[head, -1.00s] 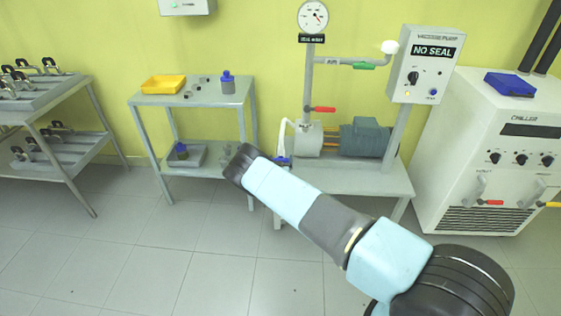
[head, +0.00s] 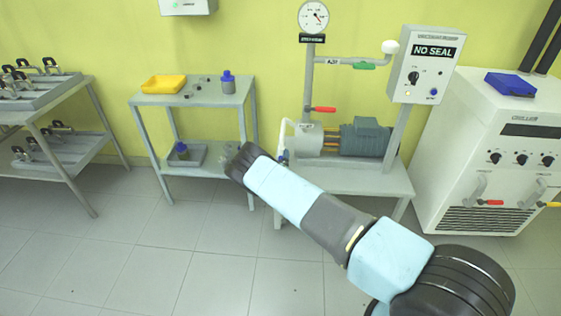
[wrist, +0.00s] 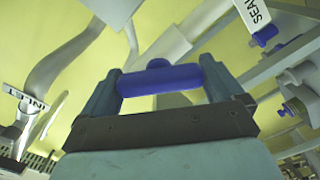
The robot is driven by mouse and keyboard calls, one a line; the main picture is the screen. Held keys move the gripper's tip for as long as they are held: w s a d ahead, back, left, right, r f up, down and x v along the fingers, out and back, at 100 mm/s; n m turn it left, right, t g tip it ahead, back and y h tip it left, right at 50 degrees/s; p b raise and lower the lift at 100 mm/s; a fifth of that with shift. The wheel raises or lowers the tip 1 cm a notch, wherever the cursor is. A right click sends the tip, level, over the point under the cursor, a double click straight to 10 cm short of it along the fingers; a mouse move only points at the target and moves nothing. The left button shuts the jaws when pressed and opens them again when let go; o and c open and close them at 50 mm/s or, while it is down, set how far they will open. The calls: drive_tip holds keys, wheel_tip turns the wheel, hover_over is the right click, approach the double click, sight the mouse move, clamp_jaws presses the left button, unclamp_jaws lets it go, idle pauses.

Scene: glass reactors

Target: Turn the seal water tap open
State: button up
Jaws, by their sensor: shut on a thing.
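In the wrist view, a blue tap handle (wrist: 172,79) lies crosswise between the two fingers of my gripper (wrist: 160,82). The fingers are shut on it, one at each end. A white label reading "SEAL" (wrist: 257,12), cut off by the frame edge, shows at upper right. In the head view, my arm reaches to the left end of the pump bench (head: 350,178), next to the pump (head: 309,141) and its white hose. My fingers are hidden there behind my own arm, and the tap is mostly hidden too. The panel sign (head: 433,51) reads "NO SEAL".
A red-handled valve (head: 323,109) and a green-handled valve (head: 350,65) sit on pipes above the pump. A small table (head: 205,99) stands left; the front floor is clear.

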drive_tip(key=n, duration=0.5)
drive_tip(key=shift+s+a+f+n, duration=0.1)
drive_tip(key=shift+a+f+n, duration=0.05)
drive_tip(key=shift+a+n, duration=0.2)
drive_tip(key=shift+n, duration=0.25)
drive_tip(key=o, duration=0.7)
drive_tip(key=shift+d+f, duration=0.1)
drive_tip(key=s, duration=1.3)
drive_tip(key=shift+s+a, duration=0.25)
drive_tip(key=shift+s, duration=0.1)
